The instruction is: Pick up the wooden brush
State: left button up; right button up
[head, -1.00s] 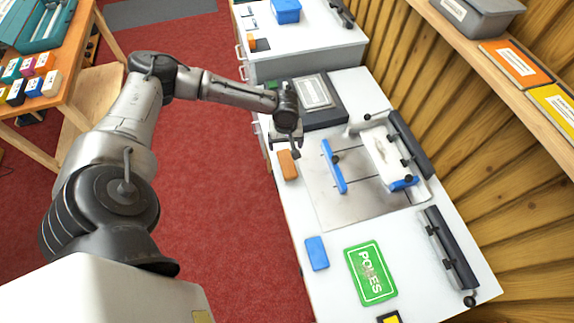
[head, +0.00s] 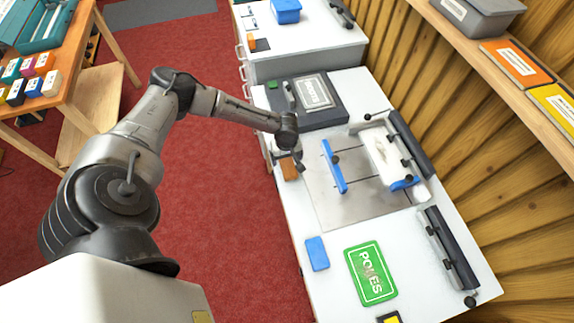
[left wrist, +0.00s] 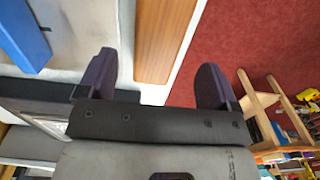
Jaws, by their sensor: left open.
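The wooden brush (head: 290,172) is an orange-brown block lying on the white bench top near its left edge. In the left wrist view the wooden brush (left wrist: 163,40) lies lengthwise, beyond the fingertips and across the gap between them. My left gripper (head: 288,160) is over the far end of the brush and hides part of it. In the left wrist view its two dark fingers (left wrist: 155,80) are wide apart with nothing held between them. Whether the fingers are level with the brush cannot be told. My right gripper is not in view.
A metal plate (head: 335,205) with a blue bar (head: 334,167) is just right of the brush. A blue block (head: 317,253) and a green sign (head: 371,273) lie nearer. A dark case (head: 335,110) stands behind. Red carpet (head: 220,200) lies left of the bench edge.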

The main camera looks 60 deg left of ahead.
aim_at(287, 162)
pick_arm(q)
jog(key=shift+w+a+f, duration=0.1)
jog(key=shift+w+f, duration=0.05)
jog(key=shift+f, duration=2.3)
jog(key=shift+c, duration=0.4)
jog(key=c, duration=1)
jog(key=shift+r, duration=0.1)
jog(key=shift+r, duration=0.6)
notch_tip(287, 162, up, 3)
jog(key=shift+f, duration=0.2)
jog(key=w+d+r, duration=0.1)
jog(key=d+r, duration=0.1)
jog(key=d, duration=0.1)
jog(key=w+d+r, duration=0.1)
jog(key=d+r, duration=0.1)
jog(key=d, duration=0.2)
jog(key=w+d+r, duration=0.1)
jog(key=d+r, duration=0.2)
jog(key=d, duration=0.1)
jog(key=shift+w, duration=0.3)
